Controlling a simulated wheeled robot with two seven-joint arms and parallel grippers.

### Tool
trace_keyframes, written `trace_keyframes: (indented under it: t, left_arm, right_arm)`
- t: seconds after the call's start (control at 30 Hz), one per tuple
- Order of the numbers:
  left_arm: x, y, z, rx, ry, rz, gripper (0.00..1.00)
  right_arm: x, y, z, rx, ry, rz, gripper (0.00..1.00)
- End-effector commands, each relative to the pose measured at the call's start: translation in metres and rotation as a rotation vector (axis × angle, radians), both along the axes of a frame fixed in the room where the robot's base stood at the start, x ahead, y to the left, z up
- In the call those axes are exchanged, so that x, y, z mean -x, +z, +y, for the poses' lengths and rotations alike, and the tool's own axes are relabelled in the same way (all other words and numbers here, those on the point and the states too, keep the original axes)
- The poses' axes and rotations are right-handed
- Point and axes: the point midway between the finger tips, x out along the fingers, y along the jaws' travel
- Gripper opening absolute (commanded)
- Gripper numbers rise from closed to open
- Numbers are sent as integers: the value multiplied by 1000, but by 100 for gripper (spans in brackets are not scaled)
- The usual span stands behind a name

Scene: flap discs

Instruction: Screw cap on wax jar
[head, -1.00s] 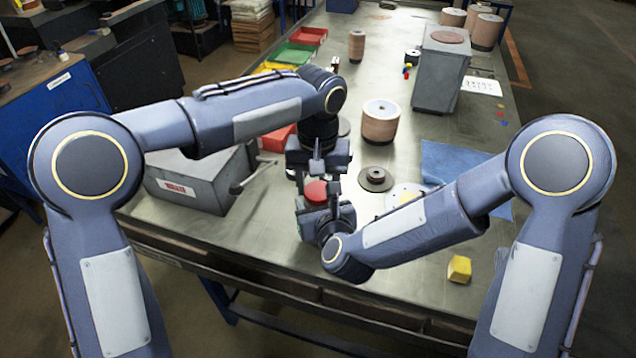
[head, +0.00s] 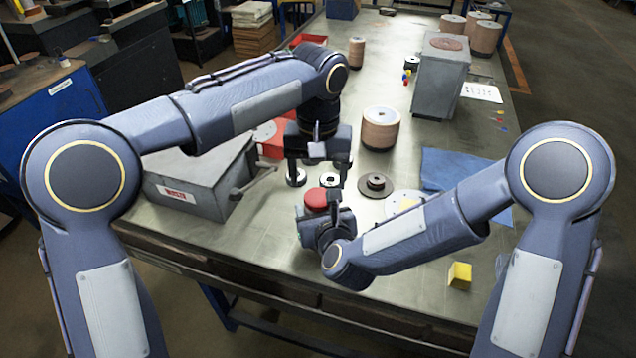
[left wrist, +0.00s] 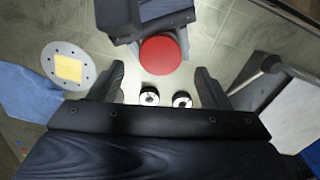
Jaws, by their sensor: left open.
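A round red cap (head: 315,198) sits at the jaws of my right gripper (head: 322,215); it also shows in the left wrist view (left wrist: 160,54). The jar body under the cap is hidden, so I cannot tell how the cap sits on it or whether the right jaws are closed. My left gripper (head: 317,178) is open and empty just behind and above the cap. In the left wrist view its two fingers (left wrist: 160,78) stand apart, with the red cap beyond their tips, apart from them.
Two small ring-shaped parts (head: 329,180) (head: 296,178) lie behind the cap. A dark flap disc (head: 375,184), a tan cylinder (head: 380,128) and a blue cloth (head: 450,165) lie to the right. A grey box with a handle (head: 200,180) stands left. A yellow block (head: 459,275) lies near the front edge.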

Motion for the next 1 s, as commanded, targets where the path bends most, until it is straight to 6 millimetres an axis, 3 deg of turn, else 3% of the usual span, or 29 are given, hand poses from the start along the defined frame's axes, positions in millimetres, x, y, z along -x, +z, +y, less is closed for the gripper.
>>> trace_keyframes:
  t: [0.37, 0.7, 1.0]
  left_arm:
    - [0, 3, 0, -3, 35, 1, 67]
    - [0, 30, 0, -7, 490, 2, 67]
    - [0, 36, 0, -2, 579, 2, 67]
  right_arm:
    - [0, 0, 0, 0, 0, -1, 0]
    - [0, 0, 0, 0, 0, -1, 0]
    - [0, 0, 0, 0, 0, -1, 0]
